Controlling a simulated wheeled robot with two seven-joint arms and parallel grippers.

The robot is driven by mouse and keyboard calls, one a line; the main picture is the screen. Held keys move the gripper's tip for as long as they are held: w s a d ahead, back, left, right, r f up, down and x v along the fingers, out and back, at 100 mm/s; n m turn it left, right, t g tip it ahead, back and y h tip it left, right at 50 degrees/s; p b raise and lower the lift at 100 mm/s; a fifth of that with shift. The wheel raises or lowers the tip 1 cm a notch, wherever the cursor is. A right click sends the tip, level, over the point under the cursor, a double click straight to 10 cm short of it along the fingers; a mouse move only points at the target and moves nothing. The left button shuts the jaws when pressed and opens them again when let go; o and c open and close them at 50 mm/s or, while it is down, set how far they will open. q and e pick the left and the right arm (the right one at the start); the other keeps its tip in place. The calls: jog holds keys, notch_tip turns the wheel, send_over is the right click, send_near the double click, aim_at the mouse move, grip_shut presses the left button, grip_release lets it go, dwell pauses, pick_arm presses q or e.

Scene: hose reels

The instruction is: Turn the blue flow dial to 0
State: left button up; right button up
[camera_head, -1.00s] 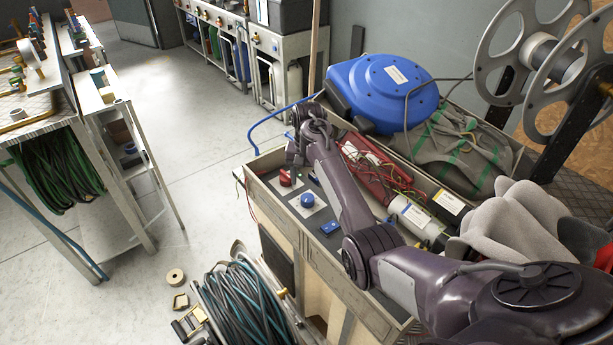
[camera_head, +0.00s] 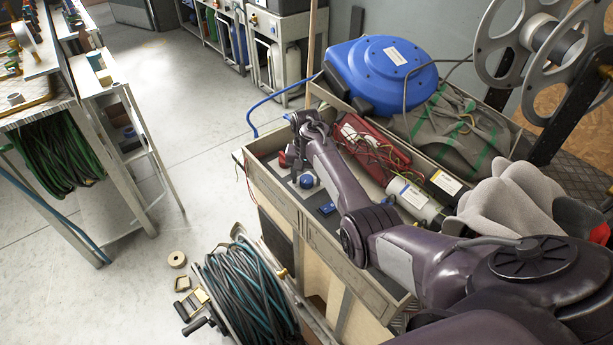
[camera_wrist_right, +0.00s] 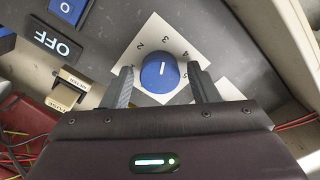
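The blue flow dial (camera_head: 307,181) is a round knob on a white square plate in the grey tray of the cart. In the right wrist view the dial (camera_wrist_right: 158,74) sits between the two dark fingers of my right gripper (camera_wrist_right: 160,78). The fingers are apart, with gaps showing beside the knob. A short white mark on the knob points roughly toward the 3. The plate's numbers 2 to 5 show around it. In the head view my right gripper (camera_head: 294,176) hangs low beside the dial, partly hidden by its own arm. My left gripper is not in view.
A red knob (camera_head: 284,160) and a blue switch (camera_head: 327,208) flank the dial. A blue hose reel (camera_head: 380,75), red wired box and white cylinder (camera_head: 412,198) lie behind.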

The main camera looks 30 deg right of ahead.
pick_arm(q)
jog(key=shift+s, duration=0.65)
pick_arm(e)
jog(key=c, duration=0.8)
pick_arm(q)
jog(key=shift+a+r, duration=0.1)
pick_arm(e)
jog(key=shift+r+n, duration=0.1)
jog(key=shift+n, duration=0.2)
